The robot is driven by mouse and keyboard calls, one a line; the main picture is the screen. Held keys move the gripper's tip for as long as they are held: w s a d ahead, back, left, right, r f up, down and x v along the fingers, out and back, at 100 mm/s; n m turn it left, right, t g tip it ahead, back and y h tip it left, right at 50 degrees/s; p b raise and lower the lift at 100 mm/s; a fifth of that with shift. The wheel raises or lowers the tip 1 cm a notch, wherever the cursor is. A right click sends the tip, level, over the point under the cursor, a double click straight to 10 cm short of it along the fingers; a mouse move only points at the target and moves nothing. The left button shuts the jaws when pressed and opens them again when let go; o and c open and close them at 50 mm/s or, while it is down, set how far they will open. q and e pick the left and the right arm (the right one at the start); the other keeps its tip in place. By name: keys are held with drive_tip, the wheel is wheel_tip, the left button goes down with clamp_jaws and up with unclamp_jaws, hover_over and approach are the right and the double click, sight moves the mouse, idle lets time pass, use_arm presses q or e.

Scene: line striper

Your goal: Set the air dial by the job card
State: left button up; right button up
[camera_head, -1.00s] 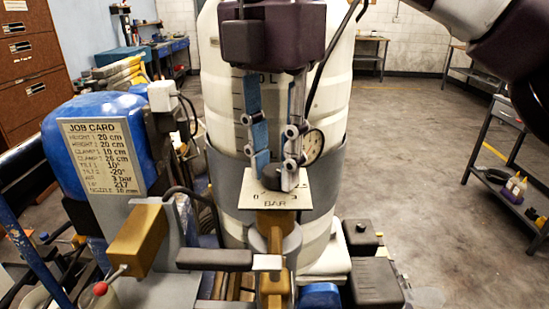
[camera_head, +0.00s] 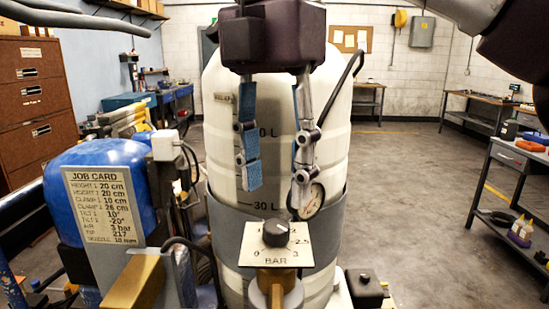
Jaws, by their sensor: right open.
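The job card (camera_head: 103,206) is fixed to the blue machine part at the left; its AIR line reads 3 bar. The air dial is a dark round knob (camera_head: 276,233) on a pale plate (camera_head: 262,252) marked BAR, with 0 at left, 2.5 and 3 at right. Where the knob points is too small to tell. My right gripper (camera_head: 274,200) hangs above the dial, its fingers spread and empty, apart from the knob. A round gauge (camera_head: 311,199) is partly hidden behind its right finger. My left gripper is not in view.
A large white tank (camera_head: 335,130) with a grey band stands right behind the dial. A brown block (camera_head: 135,283) sits at lower left. A side table (camera_head: 520,155) with bottles on its lower shelf stands at right. The floor between is clear.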

drive_tip(key=shift+r, duration=1)
